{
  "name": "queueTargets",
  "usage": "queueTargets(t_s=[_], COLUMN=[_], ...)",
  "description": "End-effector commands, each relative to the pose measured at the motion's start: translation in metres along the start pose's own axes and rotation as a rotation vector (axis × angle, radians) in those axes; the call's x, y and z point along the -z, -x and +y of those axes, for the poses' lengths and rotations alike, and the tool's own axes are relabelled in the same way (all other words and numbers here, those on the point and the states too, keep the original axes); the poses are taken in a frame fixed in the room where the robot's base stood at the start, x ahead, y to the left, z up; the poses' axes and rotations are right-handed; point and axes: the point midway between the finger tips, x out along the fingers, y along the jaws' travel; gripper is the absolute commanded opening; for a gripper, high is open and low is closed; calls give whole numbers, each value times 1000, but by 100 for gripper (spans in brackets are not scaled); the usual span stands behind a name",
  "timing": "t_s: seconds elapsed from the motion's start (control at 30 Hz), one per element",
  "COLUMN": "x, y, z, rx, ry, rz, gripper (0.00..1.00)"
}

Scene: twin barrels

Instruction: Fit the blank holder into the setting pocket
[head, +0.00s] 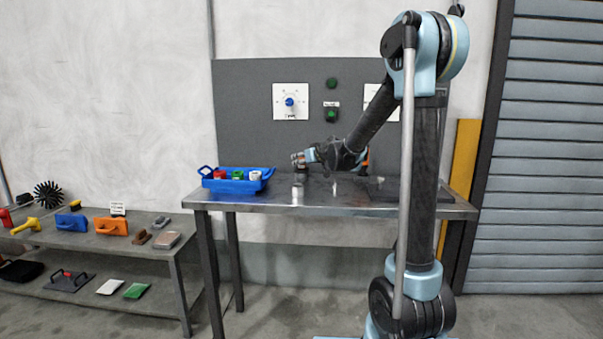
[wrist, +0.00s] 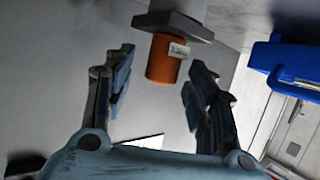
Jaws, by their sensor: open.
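My gripper (head: 299,159) reaches left over the steel table in the head view. In the wrist view its two fingers (wrist: 160,70) are spread apart, with nothing held between them. An orange cylinder with a small white label (wrist: 164,58) shows beyond and between the fingertips, against a grey block (wrist: 174,24). No contact with the fingers is clear. A blue tray (head: 236,184) on the table holds red, green and white cylindrical pieces; it also shows in the wrist view (wrist: 290,68). I cannot tell which piece is the blank holder or where the setting pocket is.
A pale cylinder (head: 298,190) stands near the table's front edge (head: 330,210). A grey back panel (head: 240,110) carries a blue-knobbed plate (head: 290,101) and green buttons (head: 331,84). A lower shelf (head: 120,243) at left holds tools. The table between tray and pale cylinder looks clear.

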Motion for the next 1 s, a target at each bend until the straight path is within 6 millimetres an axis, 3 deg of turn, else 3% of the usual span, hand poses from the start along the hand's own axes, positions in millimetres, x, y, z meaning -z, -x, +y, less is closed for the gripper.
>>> queueTargets(t_s=[0.2, 0.47, 0.7, 1.0], x=[0, 0, 0, 0], y=[-14, -15, -15, -14], z=[-1, 0, 0, 0], rx=[1, 1, 0, 0], ry=[0, 0, 0, 0], rz=[0, 0, 0, 0], gripper=[51, 51, 0, 0])
